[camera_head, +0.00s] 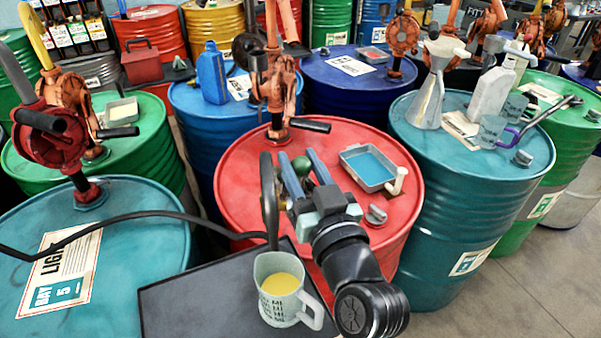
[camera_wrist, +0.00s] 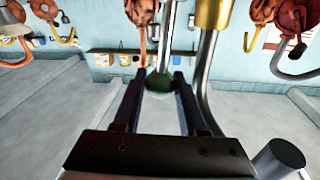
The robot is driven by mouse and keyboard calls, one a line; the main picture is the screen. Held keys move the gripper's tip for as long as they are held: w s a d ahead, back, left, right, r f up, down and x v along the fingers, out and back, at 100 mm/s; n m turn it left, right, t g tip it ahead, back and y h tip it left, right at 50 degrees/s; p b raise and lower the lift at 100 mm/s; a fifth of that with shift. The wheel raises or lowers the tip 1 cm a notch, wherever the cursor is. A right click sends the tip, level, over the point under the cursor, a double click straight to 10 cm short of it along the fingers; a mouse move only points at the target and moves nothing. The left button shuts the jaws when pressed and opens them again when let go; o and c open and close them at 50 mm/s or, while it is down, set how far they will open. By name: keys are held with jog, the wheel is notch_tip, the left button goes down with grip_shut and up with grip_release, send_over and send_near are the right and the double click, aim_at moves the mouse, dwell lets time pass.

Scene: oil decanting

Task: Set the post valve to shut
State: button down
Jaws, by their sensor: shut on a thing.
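The post valve's green knob (camera_head: 301,166) sits between the two blue fingers of my gripper (camera_head: 305,172), above the red drum. In the wrist view the round green knob (camera_wrist: 159,82) is between the dark fingertips of my gripper (camera_wrist: 158,78), which is shut on it. A grey stem rises from the knob there. A dark post pipe (camera_head: 268,195) stands just left of my gripper in the head view. A bent metal pipe (camera_wrist: 203,75) with a brass collar (camera_wrist: 212,14) runs beside the right finger. The valve body is mostly hidden.
A white measuring jug (camera_head: 279,307) with yellow liquid stands on a black board (camera_head: 185,305) below the post. A dark hose (camera_head: 130,215) crosses from the left. The red drum (camera_head: 235,170) behind carries a blue-filled tray (camera_head: 368,168) and a hand pump (camera_head: 279,90). More drums crowd around.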

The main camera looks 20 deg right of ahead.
jog(key=shift+s+a+f+n+t+b, duration=0.25)
jog(key=shift+s+t+b, duration=0.45)
jog(key=shift+b, duration=2.35)
jog(key=shift+s+a+f+n+t+b, duration=0.15)
jog(key=shift+s+f+t+b, duration=0.55)
jog(key=shift+b, duration=2.4)
jog(key=shift+s+a+f+n+t+b, duration=0.1)
jog(key=shift+s+n+t+b, duration=0.55)
jog(key=shift+b, duration=2.4)
jog(key=t+b, duration=0.1)
jog(key=b, duration=0.2)
jog(key=t+b, duration=0.1)
jog(key=b, duration=0.2)
jog(key=shift+s+a+y, duration=0.15)
jog(key=shift+s+y, duration=0.1)
jog(key=shift+y, duration=0.05)
jog(key=shift+s+r+t+b, duration=0.15)
jog(key=shift+t+b, duration=0.1)
jog(key=shift+b, duration=0.45)
jog(key=c, duration=0.8)
grip_release()
jog(key=shift+o, duration=0.2)
jog(key=b, duration=0.4)
send_near(299, 177)
jog(key=s+r+v, duration=0.1)
jog(key=v, duration=0.5)
jog(key=shift+a, duration=0.2)
